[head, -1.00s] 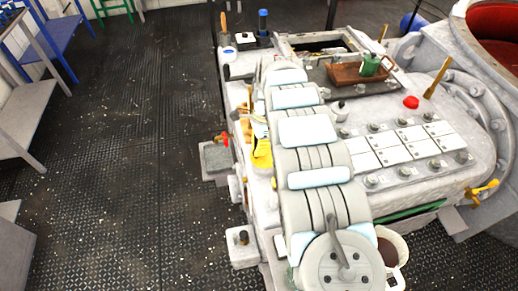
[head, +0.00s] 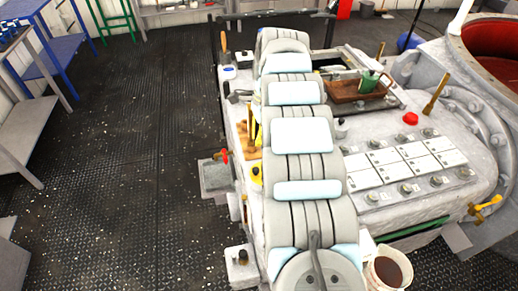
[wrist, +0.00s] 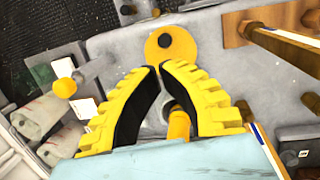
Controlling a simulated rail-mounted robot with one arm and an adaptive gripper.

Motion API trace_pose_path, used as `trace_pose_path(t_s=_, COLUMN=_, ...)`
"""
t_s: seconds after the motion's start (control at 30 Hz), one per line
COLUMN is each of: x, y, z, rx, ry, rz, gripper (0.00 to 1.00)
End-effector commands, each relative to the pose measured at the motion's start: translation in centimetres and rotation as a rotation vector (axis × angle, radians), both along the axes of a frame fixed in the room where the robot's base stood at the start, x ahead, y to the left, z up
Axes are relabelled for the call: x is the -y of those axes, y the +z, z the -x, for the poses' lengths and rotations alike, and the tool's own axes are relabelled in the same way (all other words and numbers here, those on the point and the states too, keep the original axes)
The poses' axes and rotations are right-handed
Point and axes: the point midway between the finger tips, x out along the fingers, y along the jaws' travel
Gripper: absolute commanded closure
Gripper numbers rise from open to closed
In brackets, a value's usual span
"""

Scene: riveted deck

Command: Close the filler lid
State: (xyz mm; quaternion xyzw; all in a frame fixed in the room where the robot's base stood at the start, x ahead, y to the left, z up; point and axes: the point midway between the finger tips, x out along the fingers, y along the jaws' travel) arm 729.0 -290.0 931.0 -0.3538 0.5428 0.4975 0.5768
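A flat yellow disc (wrist: 178,52) with a small round mark lies on the grey machine top in the wrist view; it looks like the filler lid, but I cannot tell its hinge. A small yellow patch shows beside my arm in the head view (head: 256,173). My gripper (wrist: 158,68) has yellow and black fingers. Its tips are almost together just short of the disc, with nothing seen held. A grey stem and a yellow cylinder (wrist: 179,126) show below, between the fingers. My arm hides much of this area in the head view.
A wooden tray (head: 346,94) with a green can (head: 370,80) stands on the machine's far part. A red knob (head: 410,118) and white panels lie to the right. A wooden post (wrist: 285,45) rises right of my gripper. The floor at left is open.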

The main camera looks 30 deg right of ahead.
Motion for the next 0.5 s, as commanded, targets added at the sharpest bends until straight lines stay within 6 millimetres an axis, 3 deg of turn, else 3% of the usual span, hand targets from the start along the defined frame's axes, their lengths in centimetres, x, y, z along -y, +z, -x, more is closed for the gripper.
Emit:
trace_pose_path(t_s=0.2, x=0.1, y=2.1, z=-0.2, rx=0.000, ry=0.001, rz=0.000, gripper=1.00)
trace_pose_path(t_s=0.5, x=0.2, y=3.3, z=-0.2, rx=-0.002, ry=0.001, rz=-0.003, gripper=1.00)
